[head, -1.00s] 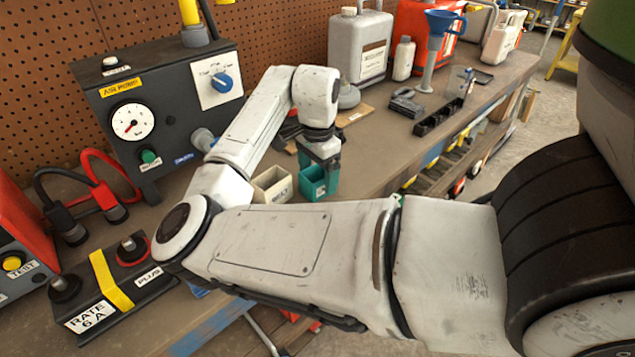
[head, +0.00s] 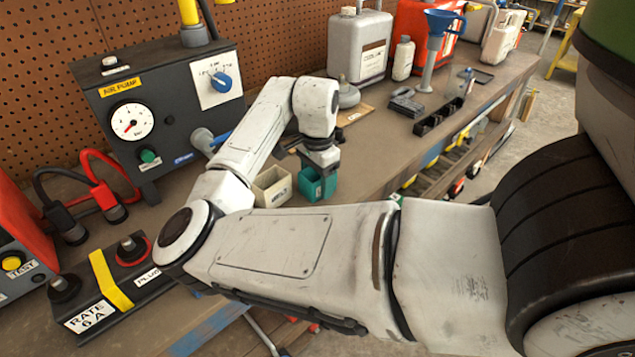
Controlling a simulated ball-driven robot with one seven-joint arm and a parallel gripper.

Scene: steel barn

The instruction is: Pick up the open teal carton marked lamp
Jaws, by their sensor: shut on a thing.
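The teal carton (head: 314,190) stands on the bench in the middle of the head view, just right of a cream carton. A small mark shows on its front, but I cannot read it. My gripper (head: 322,172) points down at the carton's top and right side and is shut on it. The fingertips and the carton's inside are largely hidden by the gripper's body. I see no clear gap between the carton and the bench.
The cream carton (head: 272,188) stands close on the left. The air pump box (head: 160,110) is behind at left. A black tray (head: 438,117), a blue funnel (head: 440,35) and a grey canister (head: 360,45) stand to the right. The bench's front edge is near.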

